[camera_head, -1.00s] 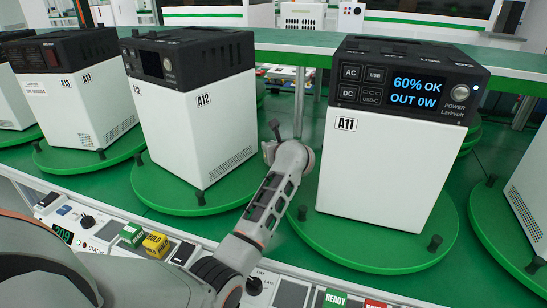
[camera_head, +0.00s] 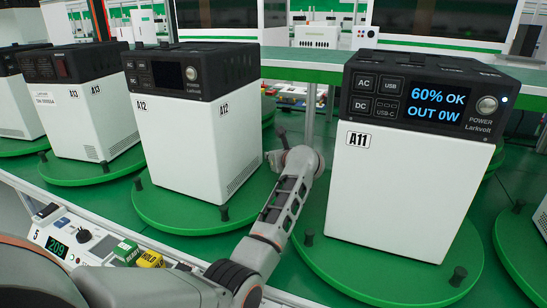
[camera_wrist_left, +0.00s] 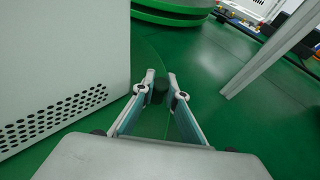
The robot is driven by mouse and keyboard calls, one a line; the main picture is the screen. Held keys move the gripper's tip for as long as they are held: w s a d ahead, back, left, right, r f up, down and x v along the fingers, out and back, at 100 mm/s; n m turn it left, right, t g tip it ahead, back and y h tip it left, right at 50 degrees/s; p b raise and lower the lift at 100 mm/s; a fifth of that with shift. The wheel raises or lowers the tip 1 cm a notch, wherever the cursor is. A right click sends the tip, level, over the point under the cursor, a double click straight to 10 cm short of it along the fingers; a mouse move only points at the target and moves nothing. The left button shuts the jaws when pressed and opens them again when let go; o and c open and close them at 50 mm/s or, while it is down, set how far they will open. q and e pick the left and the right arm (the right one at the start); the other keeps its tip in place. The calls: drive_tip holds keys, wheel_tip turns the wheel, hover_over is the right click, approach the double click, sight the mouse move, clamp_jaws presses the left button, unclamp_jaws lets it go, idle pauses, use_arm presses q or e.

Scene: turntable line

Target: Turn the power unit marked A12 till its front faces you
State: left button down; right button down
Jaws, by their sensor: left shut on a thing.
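The power unit marked A12 (camera_head: 180,150) stands upright on its round green turntable (camera_head: 165,219). It is a white box with a black top; sockets, a dark screen and a knob are on its front, which is turned mostly towards me, with the right side still showing. My left gripper (camera_head: 274,158) reaches to the right edge of this turntable. In the left wrist view, its two fingers (camera_wrist_left: 160,90) are shut on a dark peg (camera_wrist_left: 159,86) on the turntable's rim, beside the unit's vented white side (camera_wrist_left: 60,75). My right gripper is out of view.
Unit A11 (camera_head: 395,190), its screen lit, stands on a turntable close to the right of my left arm. Unit A13 (camera_head: 82,115) stands to the left. A control panel (camera_head: 85,240) with a green and a yellow block runs along the front.

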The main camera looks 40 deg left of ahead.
use_arm(q)
drive_tip(key=c, duration=2.3)
unclamp_jaws()
wheel_tip(320, 180, up, 10)
drive_tip(key=shift+r, duration=0.1)
